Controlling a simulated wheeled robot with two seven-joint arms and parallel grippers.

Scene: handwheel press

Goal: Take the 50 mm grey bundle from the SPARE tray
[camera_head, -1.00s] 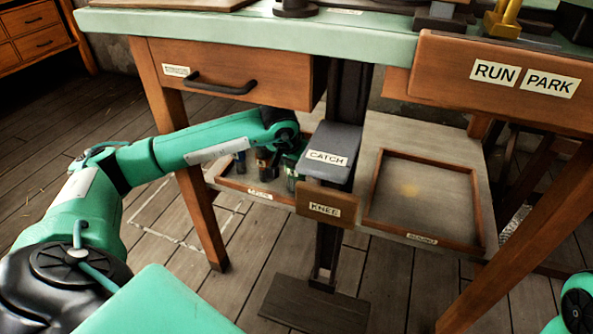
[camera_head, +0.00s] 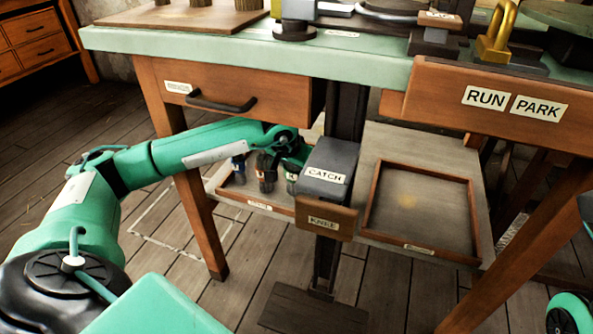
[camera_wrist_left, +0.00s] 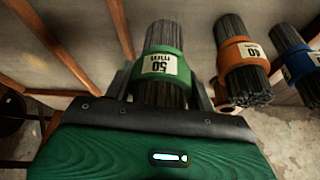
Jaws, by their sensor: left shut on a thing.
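The 50 mm grey bundle, with a green band (camera_wrist_left: 160,66), stands between my left gripper's fingers (camera_wrist_left: 163,92) in the left wrist view, and they are shut on it. In the head view my left gripper (camera_head: 293,160) reaches in under the bench over the left tray (camera_head: 232,196), whose small label I cannot read. The held bundle (camera_head: 291,180) shows there partly, beside the CATCH block. Whether its foot touches the tray is unclear. An orange-banded bundle marked 60 (camera_wrist_left: 240,54) and a blue-banded one (camera_wrist_left: 290,58) stand beside it. My right gripper is out of view.
The CATCH block (camera_head: 325,168) and KNEE plate (camera_head: 326,218) are close right of my left gripper. The bench drawer (camera_head: 225,85) hangs above my left forearm. An empty framed tray (camera_head: 420,205) lies right of the post.

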